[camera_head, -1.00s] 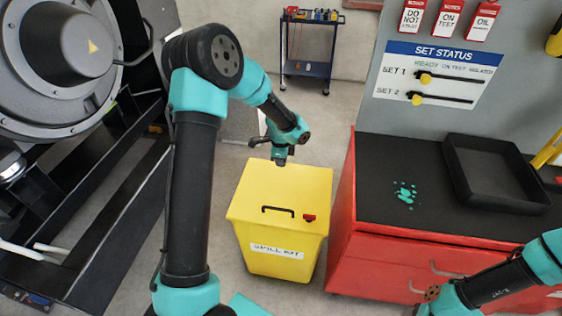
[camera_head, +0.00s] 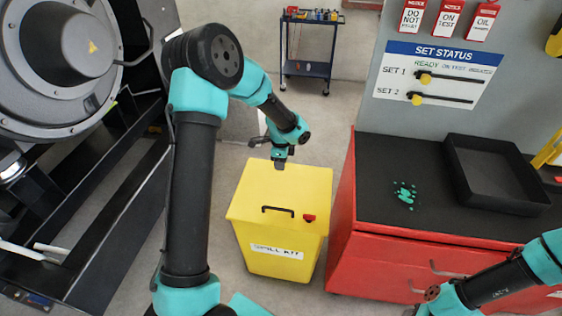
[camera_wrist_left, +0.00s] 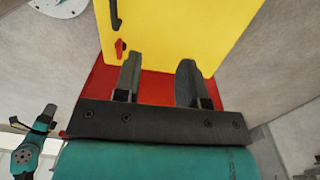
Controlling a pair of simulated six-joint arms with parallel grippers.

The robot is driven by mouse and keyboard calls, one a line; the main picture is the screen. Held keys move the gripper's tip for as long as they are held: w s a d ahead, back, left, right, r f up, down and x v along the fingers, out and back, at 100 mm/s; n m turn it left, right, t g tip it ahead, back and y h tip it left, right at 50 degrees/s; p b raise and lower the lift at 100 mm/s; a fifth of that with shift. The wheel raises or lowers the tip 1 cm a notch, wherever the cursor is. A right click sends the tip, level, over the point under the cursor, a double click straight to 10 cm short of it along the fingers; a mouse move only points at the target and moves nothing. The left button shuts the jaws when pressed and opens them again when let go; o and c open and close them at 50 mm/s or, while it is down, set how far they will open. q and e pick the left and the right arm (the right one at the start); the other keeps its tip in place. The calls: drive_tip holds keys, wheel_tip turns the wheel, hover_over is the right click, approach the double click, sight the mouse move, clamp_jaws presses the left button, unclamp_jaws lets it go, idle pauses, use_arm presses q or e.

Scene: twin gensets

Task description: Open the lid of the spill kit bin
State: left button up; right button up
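The yellow spill kit bin (camera_head: 276,230) stands on the floor in the middle of the head view. Its flat yellow lid (camera_head: 284,186) looks closed. A black handle (camera_head: 278,210) and a small red latch (camera_head: 309,218) sit at the lid's front edge; both also show in the left wrist view, the latch (camera_wrist_left: 121,47) beside the handle (camera_wrist_left: 115,14). My left gripper (camera_head: 279,164) is over the back edge of the lid. In the left wrist view its two fingers (camera_wrist_left: 158,82) are apart with nothing between them. My right gripper is not visible.
A red cabinet (camera_head: 343,220) with a black top stands close to the bin's right, bearing a black tray (camera_head: 495,172). Dark machine framing (camera_head: 95,215) is at the left. A tool cart (camera_head: 307,68) stands behind. Floor is clear behind the bin.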

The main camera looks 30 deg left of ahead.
use_arm(q)
drive_tip(key=shift+r, duration=0.15)
wheel_tip(320, 180, up, 17)
drive_tip(key=shift+w, duration=0.2)
idle(0.6)
drive_tip(key=g, duration=0.2)
hover_over(275, 205)
drive_tip(key=d, duration=0.1)
drive_tip(key=w+f+x, duration=0.1)
drive_tip(key=w+x, duration=0.2)
drive_tip(key=x, duration=1.3)
drive_tip(key=shift+w+a+r+h, duration=0.1)
drive_tip(key=shift+r+h, duration=0.15)
drive_tip(key=shift+h, duration=0.05)
drive_tip(key=shift+f, duration=0.1)
drive_tip(key=x, duration=1.7)
drive_tip(key=shift+w+f, duration=0.15)
drive_tip(key=shift+w, duration=0.1)
